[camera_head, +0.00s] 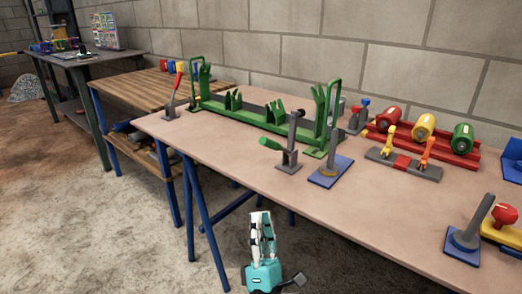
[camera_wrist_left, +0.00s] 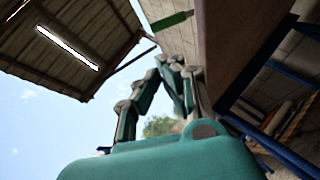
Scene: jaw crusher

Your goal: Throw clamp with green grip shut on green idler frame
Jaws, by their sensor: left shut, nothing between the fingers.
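The clamp with the green grip (camera_head: 270,143) stands at the table's front edge, by the right end of the green idler frame. Its grip points left, lying nearly level, and its grey post stands upright. The grip also shows in the left wrist view (camera_wrist_left: 172,21), above the fingers. The green idler frame (camera_head: 222,110) lies along the back of the table, with upright brackets and a tall loop at each end. My left gripper (camera_head: 261,214) is shut and empty, pointing up in front of the table, below and apart from the grip. My right gripper is not in view.
A clamp with a red grip (camera_head: 177,82) stands at the frame's left end. A blue plate with a grey post (camera_head: 330,170) is right of the green-grip clamp. A red rack (camera_head: 472,152) holds coloured rollers. The table's front edge (camera_head: 230,172) lies between my gripper and the clamp.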

